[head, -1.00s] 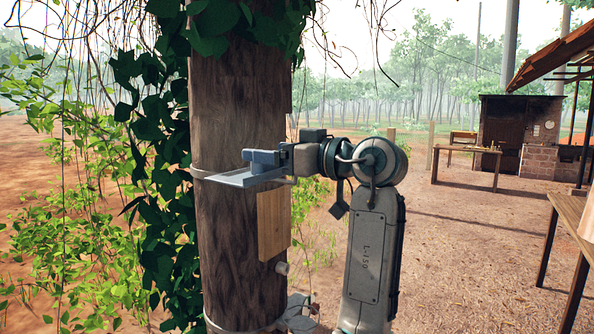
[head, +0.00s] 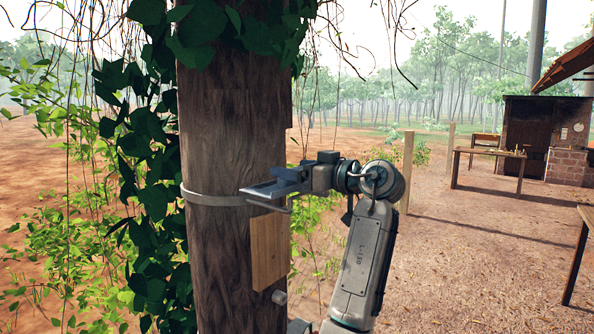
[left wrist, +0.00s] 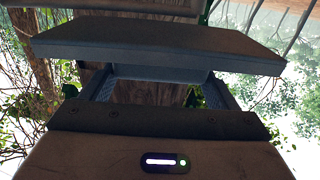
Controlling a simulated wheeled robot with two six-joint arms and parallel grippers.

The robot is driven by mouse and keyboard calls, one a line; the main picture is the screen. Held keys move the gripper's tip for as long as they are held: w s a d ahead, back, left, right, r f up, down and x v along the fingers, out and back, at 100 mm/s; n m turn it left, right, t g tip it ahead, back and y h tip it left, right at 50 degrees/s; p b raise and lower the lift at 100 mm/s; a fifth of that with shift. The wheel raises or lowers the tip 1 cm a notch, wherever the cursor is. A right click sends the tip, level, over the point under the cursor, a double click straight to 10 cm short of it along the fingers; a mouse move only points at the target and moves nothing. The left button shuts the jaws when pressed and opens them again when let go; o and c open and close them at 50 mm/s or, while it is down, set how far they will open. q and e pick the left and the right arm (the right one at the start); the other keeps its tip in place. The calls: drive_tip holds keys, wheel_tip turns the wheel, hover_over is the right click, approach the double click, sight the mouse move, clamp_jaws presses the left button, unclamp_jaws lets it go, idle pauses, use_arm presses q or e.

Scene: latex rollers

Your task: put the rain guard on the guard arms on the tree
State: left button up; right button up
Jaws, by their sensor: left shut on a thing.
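The rain guard (head: 262,190) is a flat grey plate at the right front of the tree trunk (head: 230,120). My left gripper (head: 287,180) is shut on it from the right. In the left wrist view the guard (left wrist: 160,44) lies level across the picture, with a finger on each side below it. A pale metal band (head: 212,200) circles the trunk at about the guard's height. A thin dark rod (head: 270,207) shows just under the guard; I cannot tell whether it is a guard arm or whether the guard touches it. My right gripper is not in view.
Leafy vines (head: 150,190) hang along the trunk's left side. A table (head: 490,152) stands far behind on open ground.

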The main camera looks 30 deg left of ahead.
use_arm(q)
drive_tip(key=w+a, duration=0.1)
drive_tip(key=w, duration=0.1)
drive_tip(key=w+a+p, duration=0.1)
drive_tip(key=w, duration=0.1)
drive_tip(key=w+a+p, duration=0.1)
drive_tip(key=w, duration=0.1)
drive_tip(key=shift+a+f, duration=0.2)
drive_tip(key=shift+f, duration=0.2)
wheel_tip(320, 180, down, 3)
drive_tip(key=p, duration=0.2)
drive_tip(key=shift+s+p, duration=0.15)
drive_tip(key=shift+p, duration=0.15)
drive_tip(key=shift+f, duration=0.35)
drive_tip(key=o, duration=0.9)
drive_tip(key=shift+o, duration=0.2)
drive_tip(key=shift+r, duration=0.1)
